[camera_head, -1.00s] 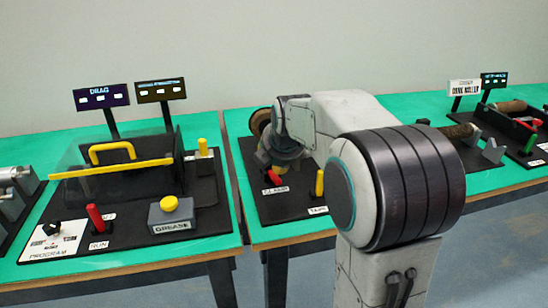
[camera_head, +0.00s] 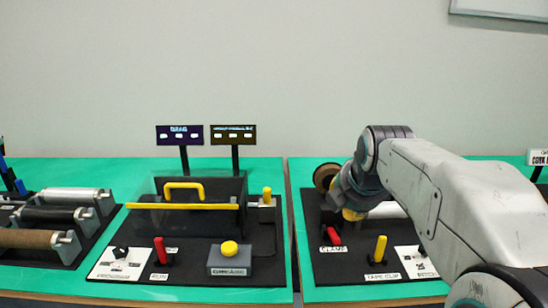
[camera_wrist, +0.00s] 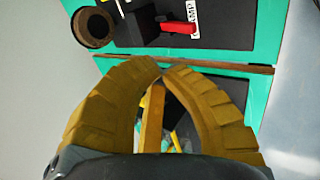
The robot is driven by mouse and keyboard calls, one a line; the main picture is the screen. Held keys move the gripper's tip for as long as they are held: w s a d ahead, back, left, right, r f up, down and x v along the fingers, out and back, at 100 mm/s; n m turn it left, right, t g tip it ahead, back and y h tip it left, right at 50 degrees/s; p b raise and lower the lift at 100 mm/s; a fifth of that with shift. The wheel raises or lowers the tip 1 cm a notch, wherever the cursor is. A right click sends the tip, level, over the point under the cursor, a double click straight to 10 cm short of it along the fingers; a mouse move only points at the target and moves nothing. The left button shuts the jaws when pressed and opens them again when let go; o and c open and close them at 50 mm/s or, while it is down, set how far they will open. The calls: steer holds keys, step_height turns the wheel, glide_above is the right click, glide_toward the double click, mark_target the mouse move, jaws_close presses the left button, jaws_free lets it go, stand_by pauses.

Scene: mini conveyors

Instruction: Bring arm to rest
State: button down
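My arm reaches in from the right in the head view, bent over the right-hand station. My gripper (camera_head: 352,214) hangs at its end, pointing down, beside a brown roll (camera_head: 326,176) and above the red CLAMP lever (camera_head: 333,236). Only a little of its yellow fingers shows there. In the wrist view the gripper's (camera_wrist: 162,72) two curved fingers meet at the tips. A yellow bar (camera_wrist: 152,118) shows through the gap behind them; I see nothing held. The red lever (camera_wrist: 178,27) and the brown roll (camera_wrist: 92,27) lie beyond the fingertips.
The left station has a clear guard with a yellow bar (camera_head: 182,206), a red RUN lever (camera_head: 160,250) and a yellow GREASE button (camera_head: 229,248). A yellow lever (camera_head: 380,249) stands right of CLAMP. Rollers (camera_head: 40,238) lie at far left.

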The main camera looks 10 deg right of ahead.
steer(key=s+a+f+m+g+y, duration=0.1)
steer(key=s+a+f+m+g, duration=0.25)
steer(key=s+f+m, duration=0.6)
steer(key=s+a+f+m+g, duration=0.2)
steer(key=s+a+f+m, duration=0.35)
steer(key=s, duration=0.65)
step_height(320, 180, up, 18)
steer(key=t+p, duration=0.2)
steer(key=p, duration=1.3)
steer(key=shift+s+f+m, duration=0.15)
steer(key=shift+s+m, duration=0.15)
steer(key=shift+d, duration=0.2)
